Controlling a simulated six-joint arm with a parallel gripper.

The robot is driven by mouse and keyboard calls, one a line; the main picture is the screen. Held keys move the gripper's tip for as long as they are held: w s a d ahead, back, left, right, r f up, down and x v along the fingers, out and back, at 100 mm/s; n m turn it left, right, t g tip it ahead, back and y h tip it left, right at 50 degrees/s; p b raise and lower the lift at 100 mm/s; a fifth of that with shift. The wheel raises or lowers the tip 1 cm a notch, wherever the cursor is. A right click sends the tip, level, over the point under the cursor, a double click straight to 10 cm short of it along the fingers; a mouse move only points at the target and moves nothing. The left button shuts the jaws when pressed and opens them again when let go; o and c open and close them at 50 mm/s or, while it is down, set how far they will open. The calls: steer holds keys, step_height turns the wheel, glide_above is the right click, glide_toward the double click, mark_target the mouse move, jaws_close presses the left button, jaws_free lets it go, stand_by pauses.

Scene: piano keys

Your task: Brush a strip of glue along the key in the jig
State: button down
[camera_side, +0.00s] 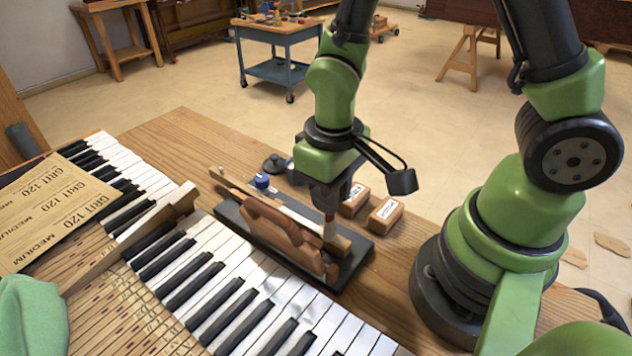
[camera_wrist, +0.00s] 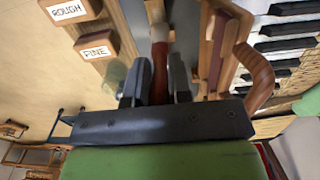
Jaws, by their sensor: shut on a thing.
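My gripper (camera_side: 330,197) is shut on a brush (camera_side: 330,230) with pale bristles, held roughly upright, bristles down. In the wrist view the brush's red-brown handle (camera_wrist: 160,68) shows between the two dark fingers (camera_wrist: 161,88). The jig has a dark base (camera_side: 352,268) and a curved brown wooden part (camera_side: 277,226) along its near side. The key (camera_side: 232,184) is a long, pale wooden strip lying in the jig, its left end sticking out. The bristles are over the jig's right end; I cannot tell whether they touch the key. No glue strip is clearly visible.
Two wooden blocks (camera_side: 385,214), labelled ROUGH (camera_wrist: 70,10) and FINE (camera_wrist: 97,46), lie behind the jig. A blue-capped item (camera_side: 261,181) and a dark round lid (camera_side: 275,163) are near its left end. The piano keyboard (camera_side: 240,262) runs along the front; sandpaper (camera_side: 48,205) lies left.

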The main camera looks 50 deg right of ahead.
steer(key=shift+s, duration=1.6)
step_height(320, 180, up, 8)
steer(key=shift+r, duration=0.15)
